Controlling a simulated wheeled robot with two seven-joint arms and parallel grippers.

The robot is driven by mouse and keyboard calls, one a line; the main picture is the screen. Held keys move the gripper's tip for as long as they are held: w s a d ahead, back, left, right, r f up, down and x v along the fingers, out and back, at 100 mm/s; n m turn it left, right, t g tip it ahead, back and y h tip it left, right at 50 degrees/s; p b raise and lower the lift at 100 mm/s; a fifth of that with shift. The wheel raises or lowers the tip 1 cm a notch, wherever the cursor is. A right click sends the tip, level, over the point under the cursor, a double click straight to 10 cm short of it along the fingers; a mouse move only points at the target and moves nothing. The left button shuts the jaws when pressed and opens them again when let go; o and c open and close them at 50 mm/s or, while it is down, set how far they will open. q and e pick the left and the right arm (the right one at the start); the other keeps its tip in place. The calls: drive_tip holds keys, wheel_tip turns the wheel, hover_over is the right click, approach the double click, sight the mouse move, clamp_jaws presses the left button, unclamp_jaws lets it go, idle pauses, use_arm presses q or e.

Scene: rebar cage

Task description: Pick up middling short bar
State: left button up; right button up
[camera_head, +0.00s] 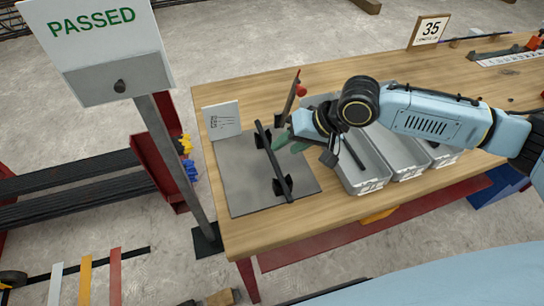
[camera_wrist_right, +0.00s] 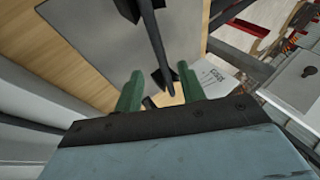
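A dark short bar (camera_head: 269,155) lies across two black supports on a grey mat (camera_head: 240,170) on the wooden table. It also shows in the right wrist view (camera_wrist_right: 154,40), its near end pointing in between my fingers. My right gripper (camera_head: 283,140) is beside the bar's far part. In the wrist view its green fingers (camera_wrist_right: 160,90) stand apart, with no clear contact on the bar. Another dark bar (camera_head: 354,155) shows in the left grey bin (camera_head: 372,184), partly hidden by my arm. I cannot tell which bar is the middling one. My left gripper is out of view.
More grey bins (camera_head: 408,172) stand right of the first, partly under my right arm. A small white card (camera_head: 221,121) and an upright red-tipped rod (camera_head: 290,97) stand behind the mat. A "PASSED" sign (camera_head: 100,50) on a post rises left of the table. The mat's front left is clear.

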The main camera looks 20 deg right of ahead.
sight(272, 157)
drive_tip(key=x, duration=0.3)
drive_tip(key=shift+a+b, duration=0.1)
drive_tip(key=shift+b, duration=0.2)
drive_tip(key=shift+w+a+f, duration=0.1)
drive_tip(key=shift+a+f, duration=0.15)
drive_tip(key=shift+f, duration=0.2)
drive_tip(key=shift+c, duration=0.8)
drive_tip(key=c, duration=0.5)
drive_tip(key=shift+c, duration=1)
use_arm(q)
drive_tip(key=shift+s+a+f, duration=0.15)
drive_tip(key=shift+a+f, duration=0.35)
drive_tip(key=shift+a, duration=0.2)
use_arm(e)
clamp_jaws()
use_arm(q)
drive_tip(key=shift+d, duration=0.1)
use_arm(e)
drive_tip(key=shift+r, duration=0.1)
